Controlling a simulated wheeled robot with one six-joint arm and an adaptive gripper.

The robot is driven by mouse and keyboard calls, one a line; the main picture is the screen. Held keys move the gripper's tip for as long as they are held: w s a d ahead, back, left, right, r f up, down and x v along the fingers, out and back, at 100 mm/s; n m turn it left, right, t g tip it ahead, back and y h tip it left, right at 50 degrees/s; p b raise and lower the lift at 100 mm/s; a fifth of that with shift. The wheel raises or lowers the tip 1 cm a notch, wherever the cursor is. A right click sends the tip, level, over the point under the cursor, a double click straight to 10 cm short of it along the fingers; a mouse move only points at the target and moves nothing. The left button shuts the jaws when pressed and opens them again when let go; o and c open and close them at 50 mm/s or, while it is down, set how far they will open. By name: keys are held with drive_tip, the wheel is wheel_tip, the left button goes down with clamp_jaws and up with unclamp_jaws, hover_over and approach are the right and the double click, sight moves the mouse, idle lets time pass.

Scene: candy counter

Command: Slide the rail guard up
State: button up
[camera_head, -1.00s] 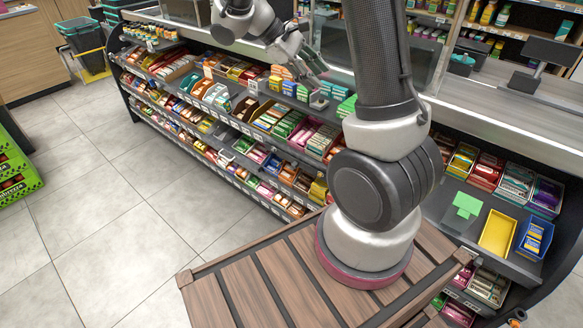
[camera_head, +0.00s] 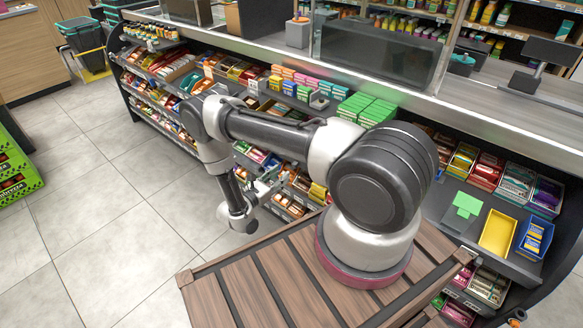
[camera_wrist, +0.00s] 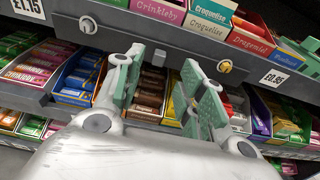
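In the wrist view, what looks like the rail guard is a dark grey bar (camera_wrist: 165,38) along the shelf front, with a round metal knob (camera_wrist: 88,24) at its left and a brass-ringed one (camera_wrist: 225,66) at its right. A small block shows at its lower edge between my fingers. My gripper (camera_wrist: 164,62) is open, its green-grey pads apart and empty, just before the bar; contact cannot be told. In the head view my gripper (camera_head: 268,186) is low at the shelf front, partly hidden; the guard cannot be made out there.
Candy boxes fill the shelf (camera_wrist: 145,95) behind and below the bar, and more stand above it. Price tags (camera_wrist: 280,79) hang on the shelf edges. In the head view, green boxes (camera_head: 366,108) stand on the upper shelf, and the tiled floor (camera_head: 100,230) at left is clear.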

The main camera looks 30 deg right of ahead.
drive_tip(key=x, duration=0.7)
drive_tip(key=shift+d+f, duration=0.2)
drive_tip(key=shift+d, duration=0.1)
drive_tip(key=shift+w, duration=0.1)
clamp_jaws()
